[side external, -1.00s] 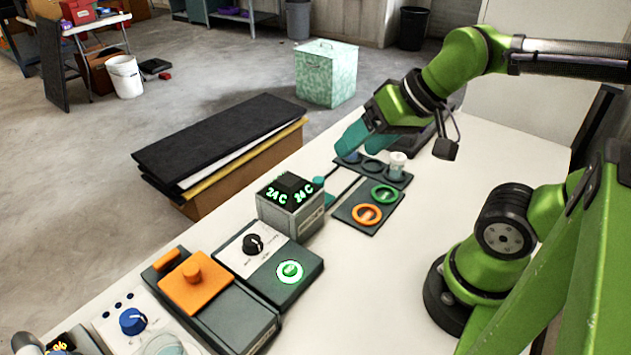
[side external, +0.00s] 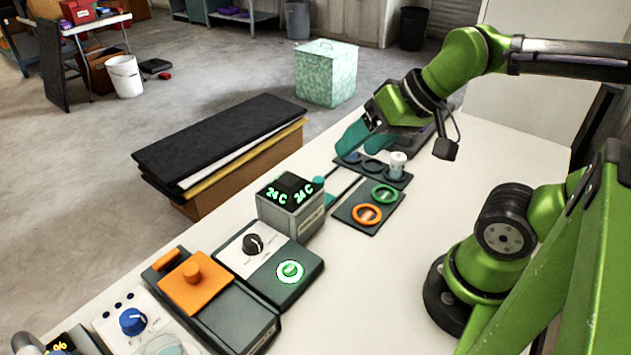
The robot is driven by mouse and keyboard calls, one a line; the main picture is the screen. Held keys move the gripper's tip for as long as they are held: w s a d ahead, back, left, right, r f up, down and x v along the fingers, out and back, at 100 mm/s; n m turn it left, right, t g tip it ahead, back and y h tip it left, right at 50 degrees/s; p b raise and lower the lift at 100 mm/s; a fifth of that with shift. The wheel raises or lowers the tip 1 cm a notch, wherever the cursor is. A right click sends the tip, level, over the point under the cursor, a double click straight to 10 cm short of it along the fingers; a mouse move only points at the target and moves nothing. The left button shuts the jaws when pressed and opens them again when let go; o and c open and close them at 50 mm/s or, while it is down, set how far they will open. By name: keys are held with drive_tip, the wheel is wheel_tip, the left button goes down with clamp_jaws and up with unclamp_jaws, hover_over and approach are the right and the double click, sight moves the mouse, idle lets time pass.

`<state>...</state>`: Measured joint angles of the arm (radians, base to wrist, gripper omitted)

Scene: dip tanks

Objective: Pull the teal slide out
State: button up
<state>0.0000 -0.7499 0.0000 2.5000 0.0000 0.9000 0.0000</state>
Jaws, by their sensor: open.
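The teal slide (side external: 319,183) shows as a small teal knob with a flat teal part below it. It sits behind the right side of the grey box (side external: 291,213) with two green "24 C" readouts. That box partly hides it. A dark rail runs up and right from it. My gripper (side external: 355,150) has teal fingers, is open, and hangs above the far end of the rail, by a dark holder (side external: 372,168). It is up and right of the slide, apart from it in the picture. I cannot make out anything between the fingers.
A white-capped vial (side external: 397,165) stands in the holder, close to my gripper. A dark plate with an orange ring (side external: 367,214) and a green ring (side external: 384,194) lies nearer. Panels with an orange block (side external: 195,283) and dials fill the front left.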

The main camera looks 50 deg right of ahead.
drive_tip(key=shift+f, duration=0.2)
drive_tip(key=shift+c, duration=0.2)
drive_tip(key=m+g+h, duration=0.2)
drive_tip(key=m+g, duration=0.3)
drive_tip(key=g, duration=0.2)
hover_over(319, 179)
drive_tip(key=shift+f, duration=1.5)
wheel_tip(319, 179, down, 16)
drive_tip(key=shift+r, duration=0.1)
drive_tip(key=shift+c, duration=0.3)
clamp_jaws()
